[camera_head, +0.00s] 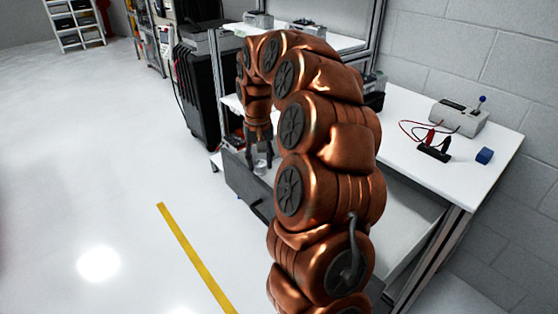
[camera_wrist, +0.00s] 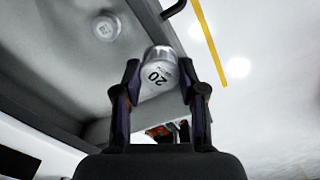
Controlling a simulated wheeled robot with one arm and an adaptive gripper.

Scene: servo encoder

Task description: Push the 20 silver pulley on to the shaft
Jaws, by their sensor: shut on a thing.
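The silver pulley marked 20 (camera_wrist: 158,76) is between the fingertips of my gripper (camera_wrist: 160,68) in the wrist view. The gripper is shut on its sides, and the 20 faces the camera. In the head view my gripper (camera_head: 262,156) points down over the open drawer (camera_head: 262,196), with the pulley (camera_head: 261,168) small at its tips. I cannot make out a shaft in either view.
Another round silver piece (camera_wrist: 105,27) lies in the drawer. The floor at left is clear, with a yellow line (camera_head: 190,250).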

